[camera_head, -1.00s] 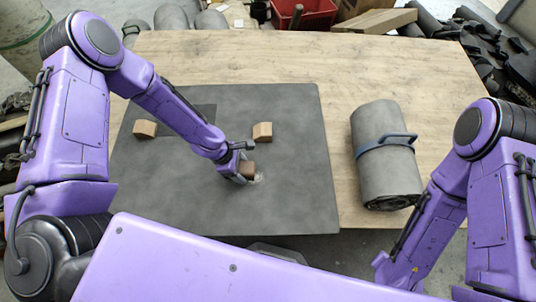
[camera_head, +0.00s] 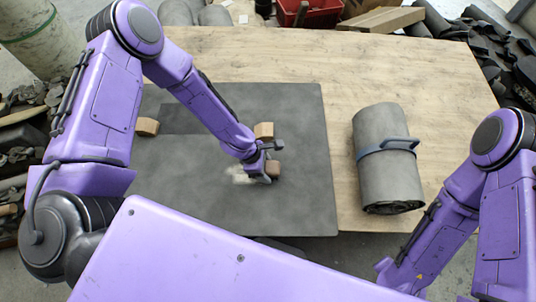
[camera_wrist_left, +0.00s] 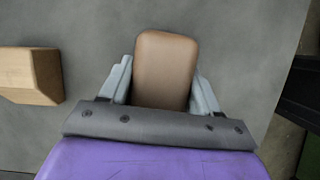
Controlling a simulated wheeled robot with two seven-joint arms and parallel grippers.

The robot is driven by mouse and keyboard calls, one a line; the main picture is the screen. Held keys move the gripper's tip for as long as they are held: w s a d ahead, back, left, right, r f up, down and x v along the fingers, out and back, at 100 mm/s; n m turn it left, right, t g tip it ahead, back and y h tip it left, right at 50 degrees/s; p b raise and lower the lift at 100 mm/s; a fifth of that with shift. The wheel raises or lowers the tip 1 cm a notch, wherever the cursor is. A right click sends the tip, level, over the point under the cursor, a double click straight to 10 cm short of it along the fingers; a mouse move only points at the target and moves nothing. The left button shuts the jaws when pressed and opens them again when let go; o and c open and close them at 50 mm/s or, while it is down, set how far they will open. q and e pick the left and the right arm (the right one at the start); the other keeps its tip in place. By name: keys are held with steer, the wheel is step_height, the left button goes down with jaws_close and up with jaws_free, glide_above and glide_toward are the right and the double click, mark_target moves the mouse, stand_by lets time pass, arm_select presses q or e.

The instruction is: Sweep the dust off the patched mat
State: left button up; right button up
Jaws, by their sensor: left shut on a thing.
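The dark grey mat (camera_head: 290,205) lies flat on the wooden table, with a darker square patch (camera_head: 180,120) towards its back left. My left gripper (camera_head: 268,170) is low over the right middle of the mat, shut on a brown block-shaped tool (camera_head: 274,168), probably the brush. In the left wrist view the tool (camera_wrist_left: 165,70) sits between the two pale fingers; its underside is hidden. A pale smear of dust (camera_head: 240,175) shows on the mat just left of the gripper. My right arm shows at the right, but its gripper is hidden.
Two wooden blocks rest on the mat, one at the left (camera_head: 147,126) and one behind my gripper (camera_head: 264,130). A red crate (camera_head: 310,12) is beyond the back edge.

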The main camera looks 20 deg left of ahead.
mark_target(267, 166)
arm_select(q)
step_height(267, 166, up, 4)
steer(key=shift+f+p, duration=0.15)
steer(key=shift+p, duration=0.95)
step_height(267, 166, up, 2)
steer(key=shift+r+p, duration=0.1)
steer(key=shift+p, duration=1)
steer(key=shift+r+p, duration=0.6)
steer(key=shift+f, duration=0.1)
